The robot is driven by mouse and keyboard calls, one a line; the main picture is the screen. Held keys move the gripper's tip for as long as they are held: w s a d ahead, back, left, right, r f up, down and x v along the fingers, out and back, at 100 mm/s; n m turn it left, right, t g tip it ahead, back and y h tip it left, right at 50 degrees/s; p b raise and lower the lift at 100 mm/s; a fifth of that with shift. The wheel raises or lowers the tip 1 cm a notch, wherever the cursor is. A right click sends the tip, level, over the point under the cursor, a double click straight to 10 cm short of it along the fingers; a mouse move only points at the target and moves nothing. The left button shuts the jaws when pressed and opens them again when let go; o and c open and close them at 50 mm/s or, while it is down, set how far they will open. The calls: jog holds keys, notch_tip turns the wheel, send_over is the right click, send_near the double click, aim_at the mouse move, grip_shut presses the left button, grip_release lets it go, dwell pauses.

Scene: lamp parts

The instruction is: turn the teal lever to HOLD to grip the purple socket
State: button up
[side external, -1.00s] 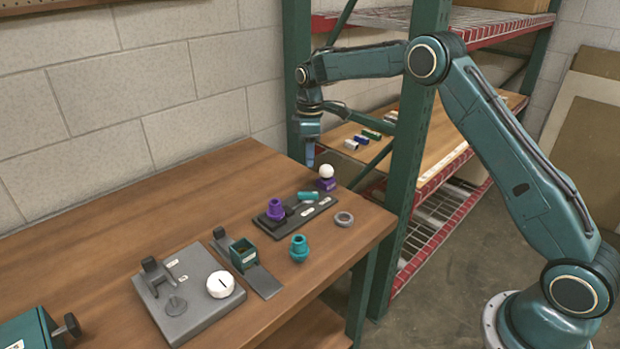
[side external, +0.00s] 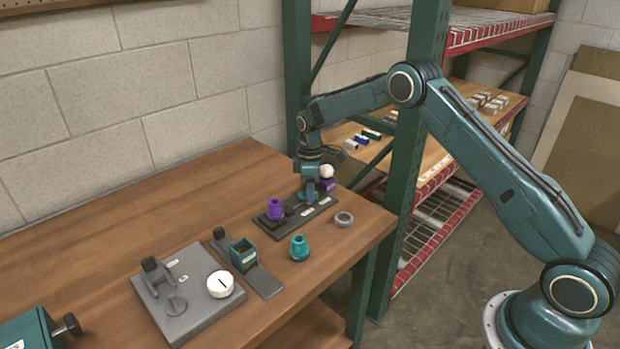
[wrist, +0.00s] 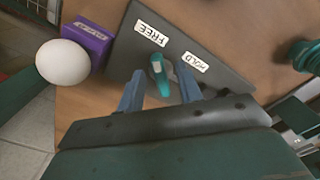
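The teal lever (wrist: 161,78) is on a dark plate (wrist: 195,25), near a FREE label (wrist: 150,33) and a HOLD label (wrist: 195,62). I cannot tell exactly which label it points to. My gripper (wrist: 160,88) is open, low over the plate, with its two blue fingers on either side of the lever. The lever's near end is partly hidden by my gripper. In the side view, my gripper (side external: 314,192) covers most of the lever. The purple socket (side external: 275,210) stands upright at the left end of the same plate and is out of the wrist view.
A white bulb (side external: 327,171) rests at a purple block (side external: 328,185) close behind my gripper. A grey ring (side external: 344,218) and a teal socket (side external: 299,248) stand in front. A teal box (side external: 243,254) and a grey fixture (side external: 185,290) are further left. A green shelf post (side external: 410,140) stands right.

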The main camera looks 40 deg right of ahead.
jog(key=shift+c, duration=0.3)
grip_shut()
